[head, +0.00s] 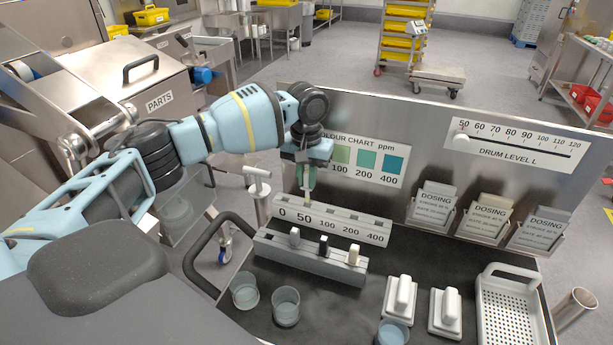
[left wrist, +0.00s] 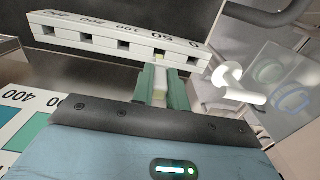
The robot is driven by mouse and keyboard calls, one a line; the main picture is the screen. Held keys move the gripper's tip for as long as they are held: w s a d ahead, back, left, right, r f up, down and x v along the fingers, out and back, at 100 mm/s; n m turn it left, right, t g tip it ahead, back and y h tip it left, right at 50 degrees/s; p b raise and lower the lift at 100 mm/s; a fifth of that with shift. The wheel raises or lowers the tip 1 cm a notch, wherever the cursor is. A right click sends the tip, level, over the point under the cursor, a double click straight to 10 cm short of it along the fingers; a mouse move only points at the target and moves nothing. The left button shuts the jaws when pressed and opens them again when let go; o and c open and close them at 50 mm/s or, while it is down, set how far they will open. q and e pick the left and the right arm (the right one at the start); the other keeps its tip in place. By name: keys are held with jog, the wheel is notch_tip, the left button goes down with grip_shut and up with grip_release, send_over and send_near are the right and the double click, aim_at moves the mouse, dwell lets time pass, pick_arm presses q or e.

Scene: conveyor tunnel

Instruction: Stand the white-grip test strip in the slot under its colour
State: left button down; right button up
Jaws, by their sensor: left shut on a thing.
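My left gripper (head: 306,185) is above the white slot rack (head: 375,229), which is labelled 0, 50, 100, 200 and 400. Its green fingers are shut on a test strip with a whitish grip, which shows between them in the left wrist view (left wrist: 160,88). The strip points down at the slot labelled 50 (left wrist: 162,54); a pale yellowish end shows there, but I cannot tell how deep it sits. The other slots look empty in the wrist view. The colour chart (head: 366,158) stands behind, partly hidden by my arm. My right gripper is out of view.
A grey holder (head: 275,250) in front of the rack carries a grey grip (head: 295,236), a black grip (head: 323,245) and a cream grip (head: 353,254). Glass beakers (head: 286,306), white-handled blocks (head: 400,299) and a perforated tray (head: 512,305) stand nearer the front.

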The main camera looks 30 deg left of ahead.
aim_at(307, 188)
pick_arm(q)
jog(key=shift+f, duration=0.1)
jog(key=shift+f, duration=2.8)
jog(key=c, duration=1.3)
grip_release()
